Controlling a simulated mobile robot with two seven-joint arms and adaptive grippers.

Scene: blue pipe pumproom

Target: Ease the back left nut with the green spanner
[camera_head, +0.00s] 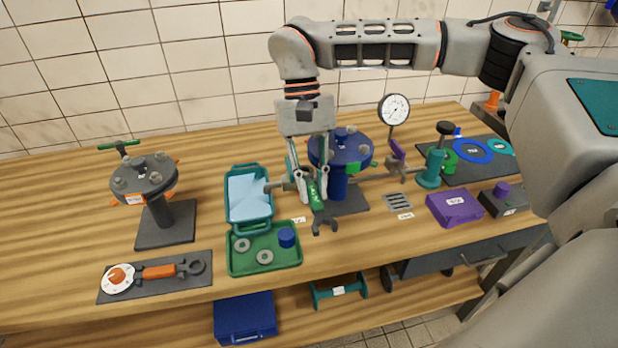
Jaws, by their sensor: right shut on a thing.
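My right gripper (315,186) points down in front of the blue flange and is shut on the green spanner (317,197). The spanner hangs with its grey open jaw (324,223) low, over the table near the green tray. The blue flange (344,148) sits on a blue post; my gripper covers its left side, so its back left nut cannot be made out. A grey nut (365,149) shows at its right. A grey flange (145,178) with several nuts stands on a post at the left. My left gripper is out of view.
A green tray (234,262) with rings and a blue cap, and an open teal case (232,215), lie left of the gripper. A dial gauge (394,110), a teal valve (430,170) and a purple box (455,208) stand right. An orange spanner (160,272) lies front left.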

